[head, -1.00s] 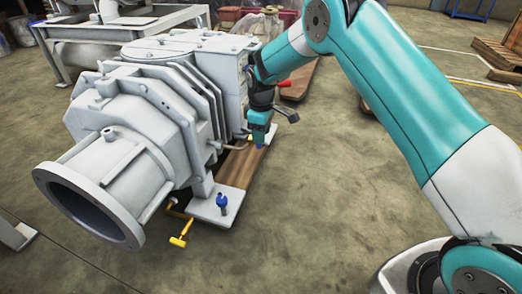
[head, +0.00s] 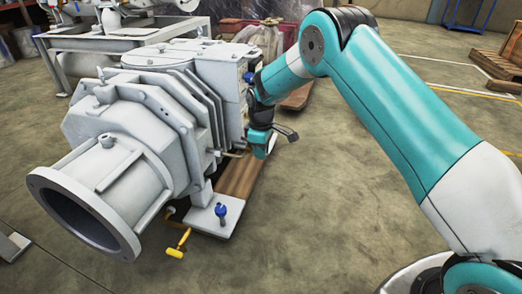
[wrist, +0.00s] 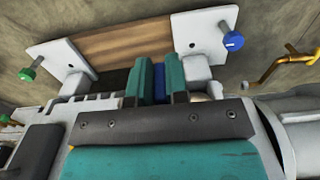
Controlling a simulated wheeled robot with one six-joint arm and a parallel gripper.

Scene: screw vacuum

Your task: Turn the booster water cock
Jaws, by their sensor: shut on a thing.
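The large grey vacuum machine (head: 140,120) fills the left of the head view. My gripper (head: 260,140) is at its right side, beside a thin pipe stub low on the machine. In the wrist view the two teal fingers of my gripper (wrist: 159,82) are shut on a blue piece (wrist: 159,85), which looks like the cock's handle. The cock's body is hidden by the fingers and the machine, so its turn angle cannot be told.
A yellow T-handled valve (head: 178,243) sticks out low at the machine's front. A blue-knobbed bolt (head: 221,212) stands on the base plate, and a green-knobbed one (wrist: 27,74) shows in the wrist view. Open floor (head: 310,210) lies to the right.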

